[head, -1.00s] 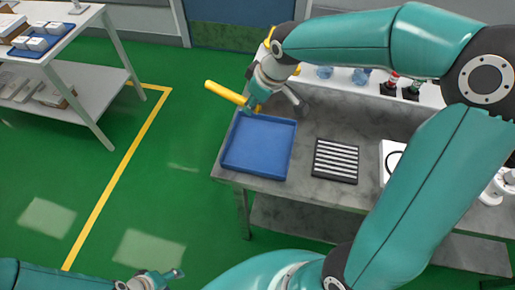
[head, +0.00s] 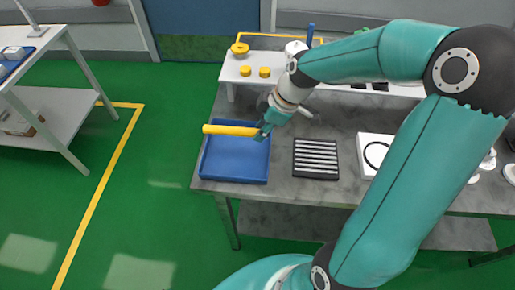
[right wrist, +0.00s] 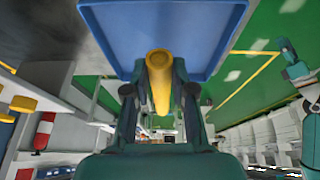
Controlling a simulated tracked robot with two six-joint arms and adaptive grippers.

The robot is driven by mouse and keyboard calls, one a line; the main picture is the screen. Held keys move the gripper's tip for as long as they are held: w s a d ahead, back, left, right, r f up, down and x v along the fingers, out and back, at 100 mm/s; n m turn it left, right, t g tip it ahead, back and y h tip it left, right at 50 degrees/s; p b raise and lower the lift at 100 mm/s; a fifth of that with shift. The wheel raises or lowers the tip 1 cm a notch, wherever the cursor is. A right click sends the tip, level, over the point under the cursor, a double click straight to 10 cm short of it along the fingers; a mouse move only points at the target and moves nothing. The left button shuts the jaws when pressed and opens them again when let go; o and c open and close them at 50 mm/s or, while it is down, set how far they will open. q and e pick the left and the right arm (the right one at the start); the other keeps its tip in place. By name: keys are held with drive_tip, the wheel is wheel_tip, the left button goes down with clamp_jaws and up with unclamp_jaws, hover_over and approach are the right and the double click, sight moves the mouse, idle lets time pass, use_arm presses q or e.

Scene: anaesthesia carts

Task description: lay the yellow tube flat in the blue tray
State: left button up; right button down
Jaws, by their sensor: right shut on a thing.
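The yellow tube (head: 228,130) is held roughly level by my right gripper (head: 263,132), which is shut on its right end. The tube sticks out to the left, above the back part of the blue tray (head: 235,162). The tray is empty and lies at the table's left end. In the right wrist view the tube (right wrist: 160,78) sits between the fingers of my right gripper (right wrist: 159,90), with the blue tray (right wrist: 160,25) beyond it. The exact gap between tube and tray cannot be told. My left gripper is not in the head view.
A black slotted rack (head: 316,158) lies right of the tray, and a white board with a black ring (head: 375,153) is farther right. A raised white shelf (head: 240,72) with yellow pieces stands behind. Grey tabletop is bare between tray and rack.

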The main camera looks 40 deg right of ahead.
sight(257, 152)
wheel_tip(257, 152, down, 8)
drive_tip(key=shift+f, duration=0.1)
idle(0.4)
drive_tip(key=c, duration=1)
unclamp_jaws()
drive_tip(key=shift+o, duration=0.2)
drive_tip(key=b+v, duration=0.1)
drive_tip(key=v, duration=1.1)
drive_tip(key=shift+w, duration=0.1)
